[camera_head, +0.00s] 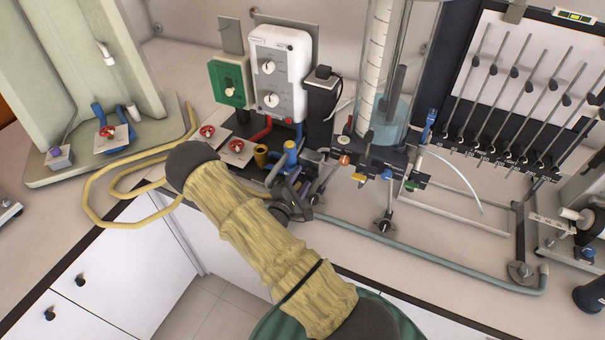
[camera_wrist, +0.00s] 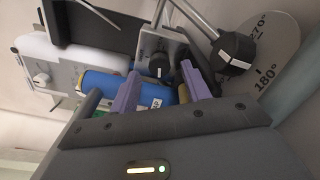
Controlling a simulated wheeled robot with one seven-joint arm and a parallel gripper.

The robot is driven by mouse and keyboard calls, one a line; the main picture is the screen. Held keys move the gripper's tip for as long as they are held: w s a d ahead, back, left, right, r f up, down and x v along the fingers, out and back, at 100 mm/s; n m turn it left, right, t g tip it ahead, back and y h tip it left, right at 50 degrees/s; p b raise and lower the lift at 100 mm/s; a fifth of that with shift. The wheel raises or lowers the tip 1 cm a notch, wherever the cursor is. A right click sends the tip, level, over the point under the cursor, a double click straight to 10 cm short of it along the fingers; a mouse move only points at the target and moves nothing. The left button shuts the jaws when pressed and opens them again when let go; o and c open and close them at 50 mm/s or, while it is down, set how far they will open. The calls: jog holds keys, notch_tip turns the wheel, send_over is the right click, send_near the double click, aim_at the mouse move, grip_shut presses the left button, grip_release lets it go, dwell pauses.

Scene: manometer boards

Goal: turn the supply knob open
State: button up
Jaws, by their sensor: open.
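My gripper (camera_head: 292,187) is low behind the front bench edge, partly hidden by my arm. In the wrist view my gripper (camera_wrist: 160,75) has its two purple fingers apart with nothing held. A small black knob (camera_wrist: 159,66) with a white mark on a grey plate shows between the fingertips; contact cannot be told. A larger black knob (camera_wrist: 234,52) with a white pointer sits by a round dial plate (camera_wrist: 272,45) marked 180° and 270°, right of the fingers. No label shows which knob is the supply knob.
A blue cylinder (camera_wrist: 105,84) lies close to the left finger. Red valve knobs (camera_head: 236,146) stand left of my gripper, with a yellow hose (camera_head: 96,200) beyond. A glass column (camera_head: 383,65) and a grey pipe (camera_head: 440,268) are to the right.

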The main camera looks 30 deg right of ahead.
jog(key=shift+x, duration=0.9)
jog(key=shift+w, duration=0.15)
jog(key=c, duration=1)
